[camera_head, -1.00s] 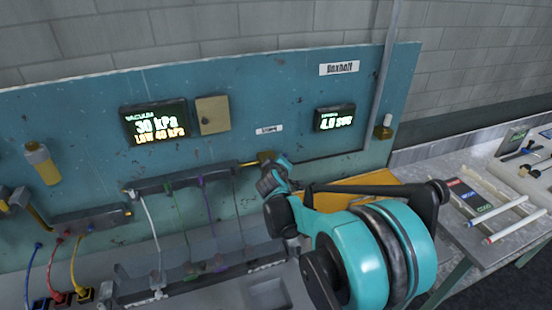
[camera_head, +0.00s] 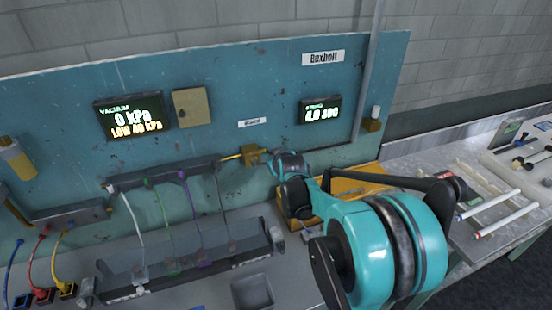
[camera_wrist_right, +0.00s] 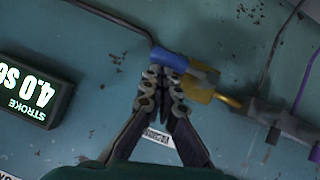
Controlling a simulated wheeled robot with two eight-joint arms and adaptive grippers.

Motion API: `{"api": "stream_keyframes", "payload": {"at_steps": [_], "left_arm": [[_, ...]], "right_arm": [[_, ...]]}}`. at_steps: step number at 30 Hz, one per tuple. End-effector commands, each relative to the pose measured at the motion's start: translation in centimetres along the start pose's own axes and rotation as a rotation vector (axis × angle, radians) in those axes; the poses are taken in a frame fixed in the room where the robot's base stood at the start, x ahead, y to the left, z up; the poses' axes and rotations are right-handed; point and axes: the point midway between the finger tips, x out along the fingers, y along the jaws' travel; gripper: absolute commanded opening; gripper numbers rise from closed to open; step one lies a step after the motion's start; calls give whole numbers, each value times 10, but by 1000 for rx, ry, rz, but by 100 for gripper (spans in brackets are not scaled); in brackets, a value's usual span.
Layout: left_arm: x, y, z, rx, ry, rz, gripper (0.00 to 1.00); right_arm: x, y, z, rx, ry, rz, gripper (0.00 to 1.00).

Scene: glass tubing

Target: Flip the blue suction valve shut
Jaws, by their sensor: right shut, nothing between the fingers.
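The suction valve has a brass body (camera_wrist_right: 202,82) with a blue part (camera_wrist_right: 170,60), apparently its lever, lying roughly in line with the thin pipe in the right wrist view. In the head view the brass body (camera_head: 252,153) shows at the right end of the dark manifold; the blue part is hard to make out there. My right gripper (camera_wrist_right: 163,76) is shut and empty, its fingertips close against the blue part; I cannot tell whether they touch. In the head view my right gripper (camera_head: 276,160) is just right of the valve. My left gripper is not in view.
The vacuum display (camera_head: 133,116) reads 0 kPa and LOW 40 kPa. The stroke display (camera_head: 320,109) is right of it. The manifold (camera_head: 165,174) feeds several thin tubes into a clear trough (camera_head: 200,262) below. An orange box (camera_head: 345,185) is behind my right arm.

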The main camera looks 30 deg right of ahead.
Motion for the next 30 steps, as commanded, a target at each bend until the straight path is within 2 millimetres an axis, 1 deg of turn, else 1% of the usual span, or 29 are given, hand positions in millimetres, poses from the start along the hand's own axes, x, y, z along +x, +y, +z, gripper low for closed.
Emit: {"api": "stream_keyframes", "payload": {"at_steps": [22, 26, 30], "left_arm": [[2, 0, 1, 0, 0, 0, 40], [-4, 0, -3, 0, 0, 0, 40], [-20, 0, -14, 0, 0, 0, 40]], "right_arm": [[2, -1, 2, -1, 0, 1, 0], [-3, 0, -6, -2, 0, 0, 0], [-15, 2, -29, -4, 1, -2, 0]]}}
